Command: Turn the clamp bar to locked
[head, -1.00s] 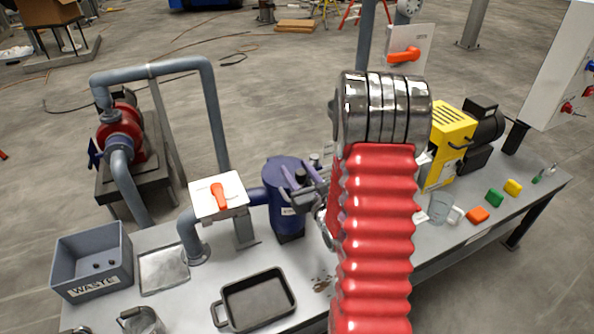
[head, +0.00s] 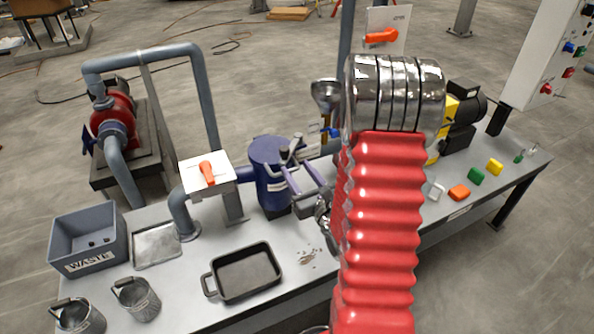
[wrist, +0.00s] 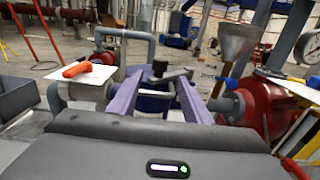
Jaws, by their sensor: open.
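A blue filter vessel (head: 268,172) stands on the bench, left of my red-sleeved arm in the head view. A dark clamp bar (wrist: 172,75) with an upright knob lies across its top; in the head view it is small and partly behind my fingers. My gripper (head: 297,168) is open beside the vessel, its two purple fingers pointing at the top. In the wrist view the fingers of my gripper (wrist: 160,84) stand on either side of the vessel (wrist: 153,104) and the bar's near part. I cannot tell whether they touch the bar.
An orange-handled valve plate (head: 207,170) stands left of the vessel. A black tray (head: 243,272), a waste bin (head: 86,240) and two metal buckets (head: 137,298) occupy the front left. A funnel (head: 326,95) rises behind. Coloured blocks (head: 459,193) lie on the right.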

